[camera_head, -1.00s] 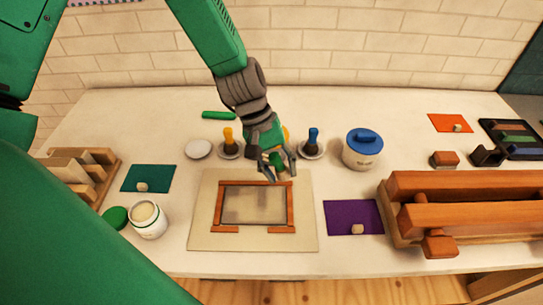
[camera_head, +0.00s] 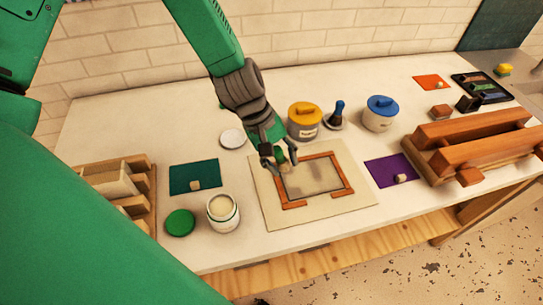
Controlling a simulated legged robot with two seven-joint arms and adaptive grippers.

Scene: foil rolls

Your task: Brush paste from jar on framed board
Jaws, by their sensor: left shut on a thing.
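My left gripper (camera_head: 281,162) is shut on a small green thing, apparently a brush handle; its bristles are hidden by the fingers. The gripper is over the upper left corner of the framed board, a beige board (camera_head: 268,205) with a brown wooden frame (camera_head: 345,178) around a greyish panel (camera_head: 312,178). I cannot tell whether it touches. The open paste jar (camera_head: 223,213), white with a green band and cream paste inside, stands left of the board. Its green lid (camera_head: 180,222) lies beside it. My right gripper is not in view.
A white dish (camera_head: 232,138), a yellow-lidded pot (camera_head: 304,122), a blue-handled brush (camera_head: 338,112) on a dish and a blue-lidded pot (camera_head: 380,112) stand behind. A teal mat (camera_head: 180,180) and wooden rack (camera_head: 150,190) are left; a purple mat (camera_head: 385,170) and wooden clamp (camera_head: 475,135) are right.

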